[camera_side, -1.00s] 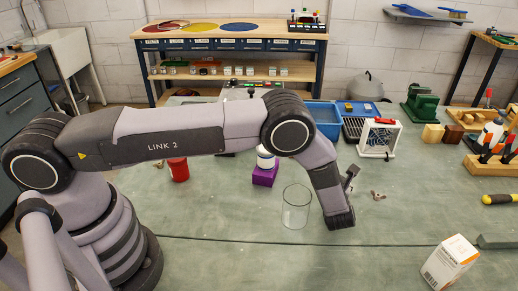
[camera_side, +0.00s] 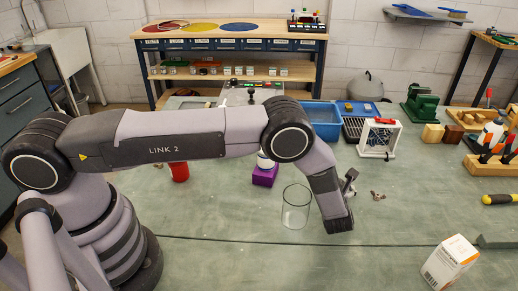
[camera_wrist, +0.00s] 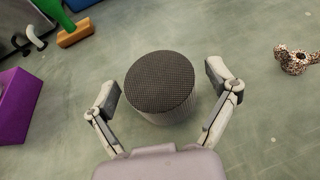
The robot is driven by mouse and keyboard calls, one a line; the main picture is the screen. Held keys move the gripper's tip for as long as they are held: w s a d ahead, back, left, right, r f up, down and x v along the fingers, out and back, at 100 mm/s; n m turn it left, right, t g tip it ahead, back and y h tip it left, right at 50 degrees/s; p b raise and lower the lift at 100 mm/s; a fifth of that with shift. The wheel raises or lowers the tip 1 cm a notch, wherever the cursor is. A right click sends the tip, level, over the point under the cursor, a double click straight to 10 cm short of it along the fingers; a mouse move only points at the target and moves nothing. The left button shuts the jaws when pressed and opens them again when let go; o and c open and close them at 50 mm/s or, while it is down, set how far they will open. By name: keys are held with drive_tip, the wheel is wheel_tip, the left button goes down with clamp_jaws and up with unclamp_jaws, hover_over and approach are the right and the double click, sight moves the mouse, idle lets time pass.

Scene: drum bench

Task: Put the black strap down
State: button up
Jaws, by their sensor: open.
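My gripper (camera_wrist: 162,84) is open in the wrist view, its fingers apart on either side of a round, upright cylinder with a dark mesh-patterned top (camera_wrist: 160,82). I cannot tell whether either finger touches it. In the side view my gripper (camera_side: 350,183) shows only in part, low over the bench behind my wrist. I cannot make out a black strap for certain in either view.
A clear glass cylinder (camera_side: 296,207) stands left of my wrist. A purple block (camera_side: 265,175) is behind it, also in the wrist view (camera_wrist: 18,105). A speckled brown piece (camera_wrist: 293,58) lies right. A white-orange box (camera_side: 450,262) stands front right.

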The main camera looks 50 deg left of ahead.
drive_tip(key=v, duration=1.1)
drive_tip(key=shift+d+r, duration=0.1)
drive_tip(key=shift+s+d+r, duration=0.1)
drive_tip(key=shift+s+r, duration=0.1)
drive_tip(key=shift+s, duration=0.05)
drive_tip(key=s+a+r+n+g, duration=0.35)
drive_tip(key=a+r+n, duration=0.45)
drive_tip(key=r, duration=0.5)
drive_tip(key=s+a+r+n+g, duration=0.35)
drive_tip(key=a+r+n, duration=0.35)
drive_tip(key=a+r, duration=0.45)
drive_tip(key=s+a+r+n+g+h, duration=0.2)
drive_tip(key=s+a+r+n+h, duration=0.15)
drive_tip(key=s+r+n, duration=0.45)
drive_tip(key=s+r+n+t+h, duration=0.3)
drive_tip(key=s+n, duration=0.3)
drive_tip(key=s, duration=1.1)
drive_tip(key=shift+r+h, duration=0.25)
drive_tip(key=shift+h, duration=0.2)
